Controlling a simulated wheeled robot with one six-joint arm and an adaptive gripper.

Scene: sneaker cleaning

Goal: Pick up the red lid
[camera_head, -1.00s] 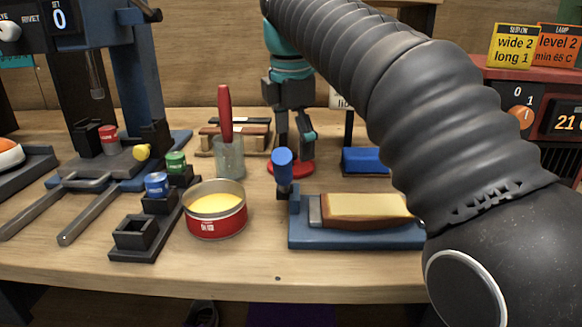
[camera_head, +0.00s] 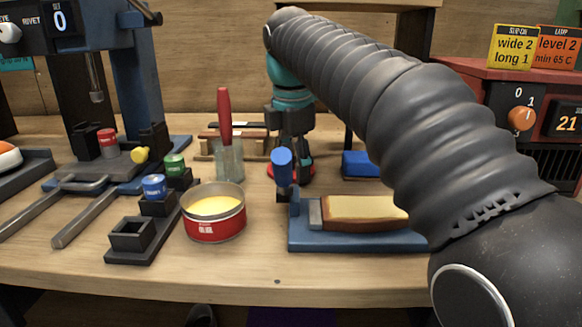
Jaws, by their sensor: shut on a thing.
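The red lid (camera_head: 306,174) lies flat on the workbench toward the back, partly hidden by a blue-knobbed handle in front of it. My gripper (camera_head: 293,160), dark with teal parts, points straight down over the lid. Its fingers are drawn together, shut on the lid's middle. The exact contact is hard to see behind the blue knob. The lid still appears to rest on the table.
A blue press with a brown-and-cream block (camera_head: 365,210) stands in front of the lid. A glass jar with a red-handled tool (camera_head: 228,155) and an open red tin (camera_head: 214,222) stand to the left. A blue block (camera_head: 360,164) lies to the right.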

